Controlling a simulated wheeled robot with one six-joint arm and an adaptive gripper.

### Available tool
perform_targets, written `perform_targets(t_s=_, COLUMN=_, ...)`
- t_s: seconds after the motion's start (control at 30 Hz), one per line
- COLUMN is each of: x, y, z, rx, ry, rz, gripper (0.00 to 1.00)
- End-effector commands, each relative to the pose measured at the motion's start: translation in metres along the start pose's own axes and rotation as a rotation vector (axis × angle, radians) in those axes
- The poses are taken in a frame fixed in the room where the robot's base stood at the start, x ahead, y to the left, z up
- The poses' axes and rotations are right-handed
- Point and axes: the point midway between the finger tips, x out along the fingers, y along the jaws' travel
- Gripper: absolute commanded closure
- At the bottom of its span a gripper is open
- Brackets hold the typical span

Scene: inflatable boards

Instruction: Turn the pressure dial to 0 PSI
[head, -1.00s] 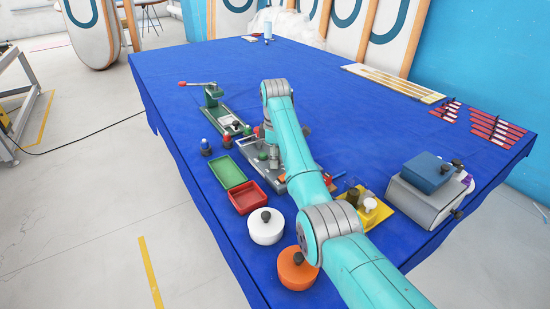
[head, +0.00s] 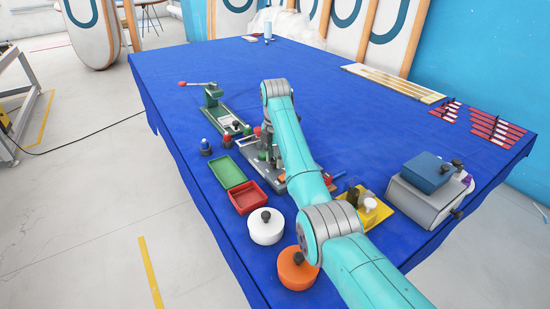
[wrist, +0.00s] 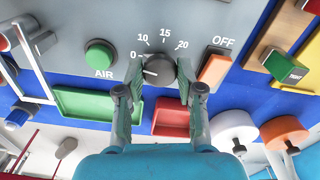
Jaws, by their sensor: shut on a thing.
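The pressure dial (wrist: 160,68) is a round black knob on a grey panel (wrist: 75,22) in the wrist view. The printed numbers 0, 10, 15 and 20 run around its upper side. A white mark on the knob points left, close to the 0 or slightly below it. My gripper (wrist: 160,80) is shut on the dial, one finger at its left side and one at its right. The fingertips partly cover the dial's edges. In the head view my arm hides the dial.
A green AIR button (wrist: 100,55) is left of the dial and an orange OFF switch (wrist: 214,68) is right. A green tray (head: 228,173), a red tray (head: 245,196), a white pot (head: 266,228) and an orange pot (head: 297,270) stand along the table's near edge.

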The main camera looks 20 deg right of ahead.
Motion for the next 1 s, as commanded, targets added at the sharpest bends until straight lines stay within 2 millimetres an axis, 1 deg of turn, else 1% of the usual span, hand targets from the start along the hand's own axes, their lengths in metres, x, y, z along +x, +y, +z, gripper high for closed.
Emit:
perform_targets(t_s=0.2, x=-0.0003, y=0.0, z=0.0006, rx=-0.115, ry=-0.001, rz=0.001, gripper=0.98)
perform_targets(t_s=0.4, x=-0.0003, y=0.0, z=0.0007, rx=-0.173, ry=-0.001, rz=0.001, gripper=0.98)
perform_targets(t_s=0.93, x=-0.0004, y=0.0001, z=0.0007, rx=-0.193, ry=-0.002, rz=0.001, gripper=0.98)
perform_targets(t_s=0.97, x=-0.0005, y=0.0001, z=0.0007, rx=-0.193, ry=-0.002, rz=0.001, gripper=0.56)
perform_targets(t_s=1.0, x=-0.0005, y=0.0001, z=0.0007, rx=-0.193, ry=-0.002, rz=0.001, gripper=0.46)
